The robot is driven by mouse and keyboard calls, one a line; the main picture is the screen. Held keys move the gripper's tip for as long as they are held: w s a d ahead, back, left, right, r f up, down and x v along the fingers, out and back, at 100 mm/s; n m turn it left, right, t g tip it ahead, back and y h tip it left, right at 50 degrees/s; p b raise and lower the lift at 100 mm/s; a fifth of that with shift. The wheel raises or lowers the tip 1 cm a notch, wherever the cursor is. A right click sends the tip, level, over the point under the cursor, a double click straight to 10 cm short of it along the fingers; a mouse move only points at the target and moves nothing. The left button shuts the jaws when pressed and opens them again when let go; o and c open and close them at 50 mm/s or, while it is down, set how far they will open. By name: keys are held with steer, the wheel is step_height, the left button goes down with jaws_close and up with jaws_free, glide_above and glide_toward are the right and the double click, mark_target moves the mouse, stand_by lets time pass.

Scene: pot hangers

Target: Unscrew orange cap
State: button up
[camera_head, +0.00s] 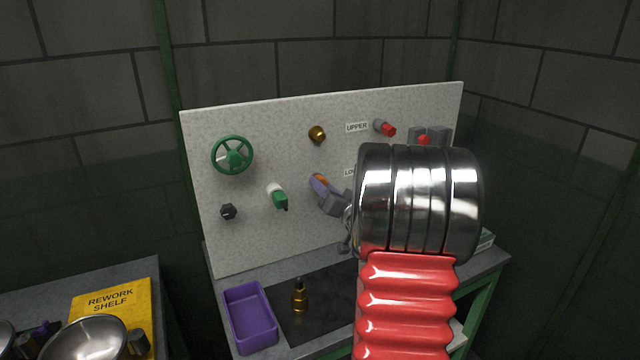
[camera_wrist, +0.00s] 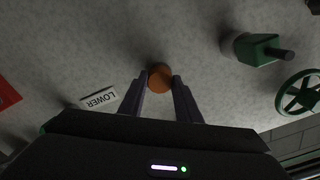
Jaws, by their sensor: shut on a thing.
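The orange cap (camera_wrist: 160,77) sits on the grey-white panel (camera_wrist: 210,75), between my fingertips in the wrist view. In the head view only a bit of the orange cap (camera_head: 321,180) shows beside the purple-grey fingers. My gripper (camera_head: 318,185) reaches the panel from the right and is shut on the cap; it also shows in the wrist view (camera_wrist: 160,84). Whatever lies behind the cap is hidden. The "LOWER" label (camera_wrist: 99,97) is next to it, partly covered by my arm in the head view.
Near the cap are a green-handled valve (camera_head: 279,197), a green handwheel (camera_head: 232,155), a brass knob (camera_head: 317,134) and a red-tipped fitting (camera_head: 385,128). A dark knob (camera_head: 228,211) is lower left. A purple tray (camera_head: 250,318) and a brass piece (camera_head: 300,297) stand on the bench below.

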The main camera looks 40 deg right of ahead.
steer(key=n, duration=1.4)
stand_by(0.4)
steer(key=o, duration=1.3)
steer(key=m, duration=2.4)
